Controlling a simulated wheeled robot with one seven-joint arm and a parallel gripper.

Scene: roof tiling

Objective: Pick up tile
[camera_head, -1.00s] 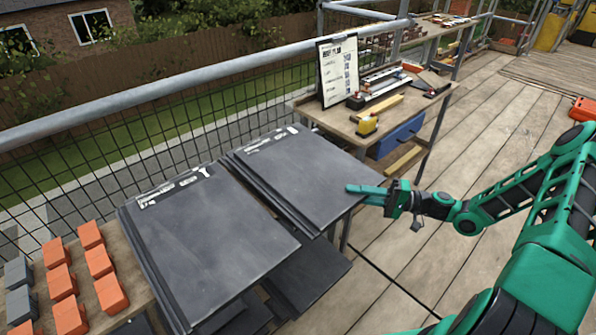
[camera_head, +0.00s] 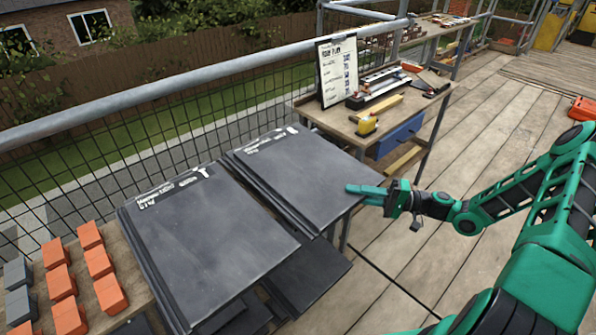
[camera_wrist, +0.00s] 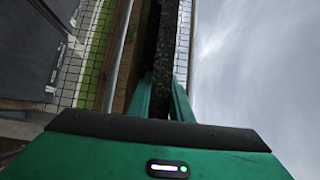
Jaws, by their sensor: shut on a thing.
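Two stacks of dark grey slate tiles lie side by side on the bench. The top tile (camera_head: 300,176) of the right stack has white markings at its far end. My green gripper (camera_head: 366,190) is at this tile's right edge, with its fingers shut on it. In the wrist view the two green fingers (camera_wrist: 160,98) stand on either side of the dark tile edge (camera_wrist: 161,60). The tile appears to lie flat on its stack; whether any gap is under it I cannot tell. The left stack (camera_head: 215,240) also has white markings at its far end.
Orange blocks (camera_head: 62,282) and grey blocks stand at the left. Behind the stacks is a workbench (camera_head: 345,125) with a clipboard (camera_head: 338,70), a yellow tape measure (camera_head: 367,125) and tools. A metal rail (camera_head: 190,82) with mesh runs along the left.

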